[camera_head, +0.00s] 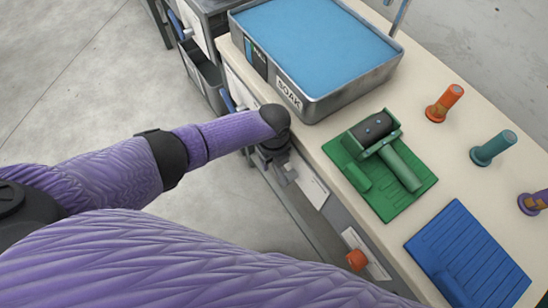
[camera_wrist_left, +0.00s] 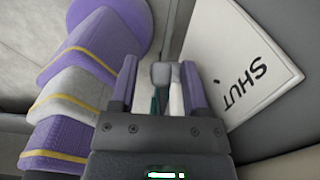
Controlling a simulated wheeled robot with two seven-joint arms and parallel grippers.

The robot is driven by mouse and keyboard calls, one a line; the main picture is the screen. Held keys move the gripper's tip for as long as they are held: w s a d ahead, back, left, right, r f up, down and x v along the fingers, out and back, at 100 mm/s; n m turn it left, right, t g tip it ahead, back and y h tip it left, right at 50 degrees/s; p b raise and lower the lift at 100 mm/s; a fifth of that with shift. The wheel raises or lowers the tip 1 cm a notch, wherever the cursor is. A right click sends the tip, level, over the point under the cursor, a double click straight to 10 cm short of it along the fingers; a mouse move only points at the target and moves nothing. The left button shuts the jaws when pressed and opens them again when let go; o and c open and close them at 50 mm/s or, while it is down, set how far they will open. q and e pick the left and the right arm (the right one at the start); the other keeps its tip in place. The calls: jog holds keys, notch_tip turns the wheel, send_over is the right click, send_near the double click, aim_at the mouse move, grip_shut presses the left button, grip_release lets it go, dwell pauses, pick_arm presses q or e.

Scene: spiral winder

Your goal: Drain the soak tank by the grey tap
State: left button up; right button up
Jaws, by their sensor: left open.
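The soak tank (camera_head: 330,98) is a grey metal tray on the bench at the top of the head view, labelled SOAK. Blue liquid (camera_head: 315,40) stands close below its rim. My left gripper (camera_head: 285,172) is at the front face of the bench, below the tank's near corner. In the left wrist view the left gripper (camera_wrist_left: 160,88) is open. A grey piece (camera_wrist_left: 162,74), which looks like the tap, shows between and beyond its fingertips; I cannot tell whether they touch it. A white card (camera_wrist_left: 240,65) beside it reads SHUT. My right gripper is not in view.
An orange-red knob (camera_head: 356,260) with a card sits farther along the bench front. On the bench are a green mat (camera_head: 412,198) with a roller device, a blue mat (camera_head: 470,250) and several coloured spools. An open drawer (camera_head: 205,80) and blue handles are at upper left.

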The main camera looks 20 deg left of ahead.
pick_arm(q)
grip_shut()
dwell(1.3)
